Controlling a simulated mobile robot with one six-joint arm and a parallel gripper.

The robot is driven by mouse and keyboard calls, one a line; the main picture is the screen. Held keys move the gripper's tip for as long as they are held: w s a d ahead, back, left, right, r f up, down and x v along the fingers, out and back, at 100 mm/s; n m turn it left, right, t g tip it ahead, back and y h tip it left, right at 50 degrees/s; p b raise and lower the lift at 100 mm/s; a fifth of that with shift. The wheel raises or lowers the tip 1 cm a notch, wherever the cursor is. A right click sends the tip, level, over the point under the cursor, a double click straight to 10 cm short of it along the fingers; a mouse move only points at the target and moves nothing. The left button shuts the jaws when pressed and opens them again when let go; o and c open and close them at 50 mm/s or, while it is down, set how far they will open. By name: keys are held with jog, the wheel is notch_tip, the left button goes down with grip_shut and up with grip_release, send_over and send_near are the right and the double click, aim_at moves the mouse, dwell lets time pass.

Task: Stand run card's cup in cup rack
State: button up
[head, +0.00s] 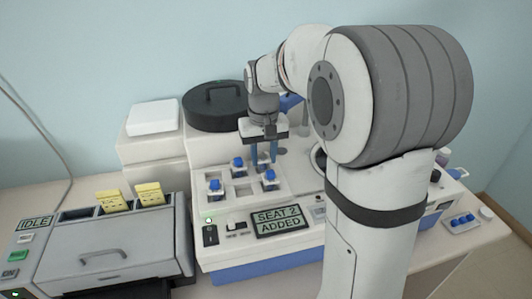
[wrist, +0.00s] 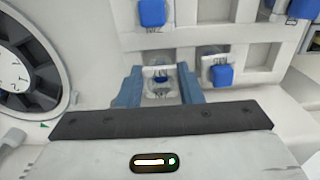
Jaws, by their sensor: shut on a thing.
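The white cup rack (head: 228,202) sits on the bench machine, and its seats also show in the wrist view (wrist: 190,37). Blue-topped cups stand at its front left (head: 214,185), right (head: 269,175) and back (head: 238,162). My gripper (head: 264,162) points down over the rack's back right. A front-middle seat (head: 241,190) looks empty.
A panel (head: 279,222) reads "SEAT 2 ADDED". Yellow cards (head: 113,200) stand in the grey machine (head: 115,250) at left. A round black lid (head: 213,108) is behind the rack. A small tray (head: 451,228) with blue-topped items lies at right. My arm hides the middle right.

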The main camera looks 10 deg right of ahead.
aim_at(264, 159)
jog(key=shift+f+b, duration=0.35)
jog(key=shift+f, duration=0.1)
jog(key=o, duration=1)
jog(key=shift+c, duration=0.2)
jog(key=shift+r, duration=0.1)
notch_tip(264, 159, up, 12)
jog(key=s+f+t, duration=0.1)
jog(key=s+f, duration=0.5)
jog(key=s, duration=0.4)
jog(key=s+f+t, duration=0.2)
jog(key=s+f, duration=0.3)
jog(key=s, duration=0.6)
jog(key=shift+d+f, duration=0.3)
jog(key=shift+f, duration=0.05)
